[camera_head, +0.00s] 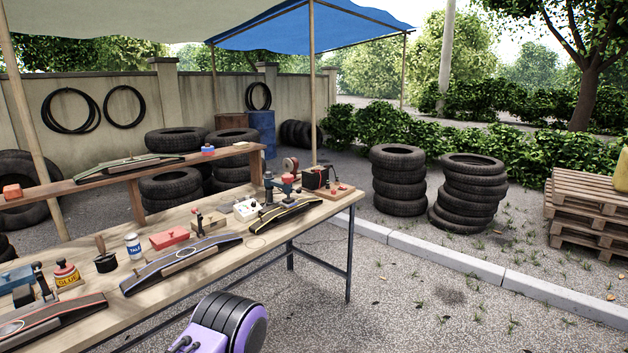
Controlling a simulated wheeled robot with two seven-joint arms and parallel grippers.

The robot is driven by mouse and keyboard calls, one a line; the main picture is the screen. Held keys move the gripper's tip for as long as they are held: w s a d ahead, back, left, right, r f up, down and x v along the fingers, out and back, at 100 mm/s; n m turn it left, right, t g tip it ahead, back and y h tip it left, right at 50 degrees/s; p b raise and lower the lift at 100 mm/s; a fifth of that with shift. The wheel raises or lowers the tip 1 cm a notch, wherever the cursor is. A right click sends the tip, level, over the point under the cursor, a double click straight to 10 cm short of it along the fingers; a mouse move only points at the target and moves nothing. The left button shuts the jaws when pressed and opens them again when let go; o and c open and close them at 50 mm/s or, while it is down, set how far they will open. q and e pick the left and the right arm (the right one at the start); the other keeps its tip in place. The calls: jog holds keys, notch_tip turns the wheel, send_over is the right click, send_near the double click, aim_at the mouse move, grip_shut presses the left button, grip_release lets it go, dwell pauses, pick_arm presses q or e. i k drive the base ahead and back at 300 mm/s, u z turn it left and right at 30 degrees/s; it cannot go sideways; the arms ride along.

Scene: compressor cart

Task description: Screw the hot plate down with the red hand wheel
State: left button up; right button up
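The workbench (225,215) carries several patch stations. At its right end, a dark upright clamp (268,188) and a small teal and red part (286,181) stand by a black, yellow-striped strip (285,213). A round reddish wheel or spool (290,165) shows behind them. At the near left, a teal block (15,279) stands by a dark upright clamp (42,282) and a red-striped strip (52,322). These are small, so I cannot tell for certain which is the hot plate or the red hand wheel. Neither gripper's fingertips show.
A blue-striped strip (180,262), a red box (169,238), a talc tin (133,245) and a glue pot (67,273) crowd the bench. A raised shelf (100,182) runs behind. Tyre stacks (399,181) and pallets (585,222) stand beyond; the gravel at right is open.

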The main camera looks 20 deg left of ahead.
aim_at(288, 178)
jog(key=u, duration=1.5)
jog(key=k, duration=0.25)
jog(key=z, duration=1.85)
jog(key=i, duration=1.7)
jog(key=u, duration=0.4)
